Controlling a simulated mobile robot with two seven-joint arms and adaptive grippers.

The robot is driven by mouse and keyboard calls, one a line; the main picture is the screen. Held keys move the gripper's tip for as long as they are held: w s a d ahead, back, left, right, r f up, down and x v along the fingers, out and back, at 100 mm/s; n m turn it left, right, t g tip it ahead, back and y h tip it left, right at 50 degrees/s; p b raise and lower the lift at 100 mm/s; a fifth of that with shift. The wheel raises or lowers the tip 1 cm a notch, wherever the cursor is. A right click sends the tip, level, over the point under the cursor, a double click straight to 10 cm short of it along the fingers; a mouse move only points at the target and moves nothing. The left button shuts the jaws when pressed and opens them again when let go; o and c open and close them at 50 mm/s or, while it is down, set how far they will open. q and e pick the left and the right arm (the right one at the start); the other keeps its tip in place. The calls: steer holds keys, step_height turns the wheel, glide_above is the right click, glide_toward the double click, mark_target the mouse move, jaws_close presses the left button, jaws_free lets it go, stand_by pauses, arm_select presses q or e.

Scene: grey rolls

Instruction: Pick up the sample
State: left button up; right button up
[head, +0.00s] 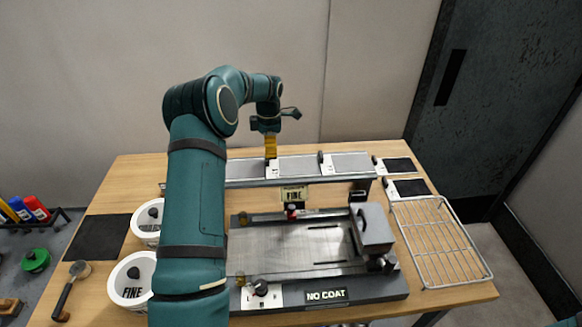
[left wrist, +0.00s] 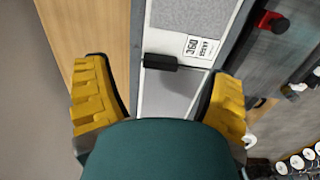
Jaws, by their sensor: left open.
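A raised rack (head: 315,182) at the back of the table holds grey panels (head: 296,165) with white labels and small black grips. I cannot tell which of these is the sample. My left gripper (head: 270,146) points down over the rack's left part. In the left wrist view, its yellow fingers (left wrist: 160,95) are open and apart, with nothing held. A black grip (left wrist: 174,62) on a panel lies in the gap beyond the fingertips, beside a label reading 360 (left wrist: 199,47). My left arm hides the rack's left part. My right gripper is not in view.
A machine bed (head: 290,250) marked NO COAT fills the table's middle. Two white tubs (head: 130,280) stand left, partly behind my arm, near a black mat (head: 82,238) and brush (head: 66,290). A wire rack (head: 437,240) and dark pads (head: 398,165) lie right.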

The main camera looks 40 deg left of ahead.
arm_select(q)
steer(key=f, duration=0.5)
steer(key=shift+s+a+f, duration=0.15)
steer(key=shift+s+a, duration=0.05)
steer(key=shift+s, duration=0.15)
steer(key=c, duration=1.3)
